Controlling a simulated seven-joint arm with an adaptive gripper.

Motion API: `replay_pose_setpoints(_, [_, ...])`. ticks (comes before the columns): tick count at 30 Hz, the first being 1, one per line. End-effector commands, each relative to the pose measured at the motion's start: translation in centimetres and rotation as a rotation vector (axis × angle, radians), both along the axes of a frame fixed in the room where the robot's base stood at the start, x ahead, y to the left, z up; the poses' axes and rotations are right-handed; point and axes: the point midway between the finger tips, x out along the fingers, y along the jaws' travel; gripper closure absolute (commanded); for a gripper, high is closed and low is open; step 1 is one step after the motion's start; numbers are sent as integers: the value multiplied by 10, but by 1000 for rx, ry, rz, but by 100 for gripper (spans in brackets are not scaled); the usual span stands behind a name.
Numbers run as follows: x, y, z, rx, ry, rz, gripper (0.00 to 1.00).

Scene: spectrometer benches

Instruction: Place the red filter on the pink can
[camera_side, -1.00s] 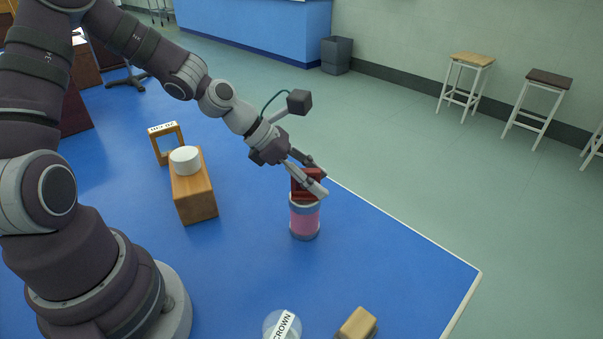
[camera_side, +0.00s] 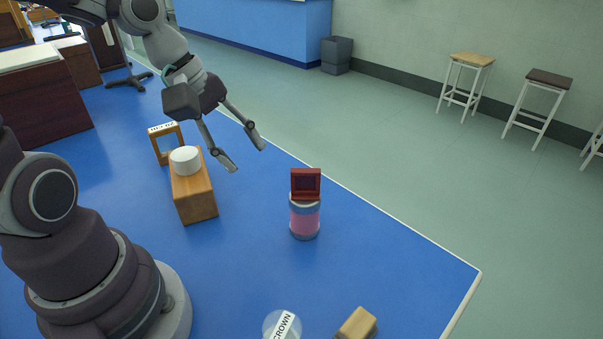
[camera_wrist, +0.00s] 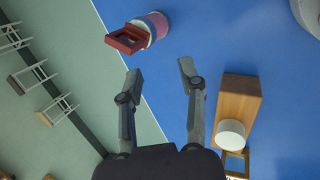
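The red filter (camera_side: 306,184), a dark red square frame, stands on top of the pink can (camera_side: 304,221), which has silvery ends and stands upright on the blue table. In the wrist view the red filter (camera_wrist: 126,39) and the pink can (camera_wrist: 152,26) show at the top, beyond the fingertips. My gripper (camera_side: 245,155) is open and empty. It is apart from the filter and can, up and to their left in the side view. In the wrist view my gripper (camera_wrist: 160,69) shows its two fingers spread with nothing between them.
A wooden block (camera_side: 195,197) with a white cylinder (camera_side: 185,160) on it stands at left, beside a labelled yellow-orange frame (camera_side: 154,148). A clear disc labelled CROWN (camera_side: 270,325) and a small tan block (camera_side: 357,325) are at the front. The blue table (camera_side: 390,265) is clear right of the can.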

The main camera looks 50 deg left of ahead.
Motion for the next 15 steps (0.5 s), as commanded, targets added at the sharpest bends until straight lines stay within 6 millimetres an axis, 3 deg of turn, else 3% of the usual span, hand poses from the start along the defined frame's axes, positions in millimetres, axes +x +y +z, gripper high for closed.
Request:
replay_pose_setpoints(3, [-21,-4,18,374,-111,-524,62])
replay_pose_setpoints(6, [-37,-4,30,584,-180,-876,62])
replay_pose_setpoints(10, [-49,-3,36,716,-232,-1136,62])
replay_pose_setpoints(15, [-53,-2,37,748,-243,-1210,62])
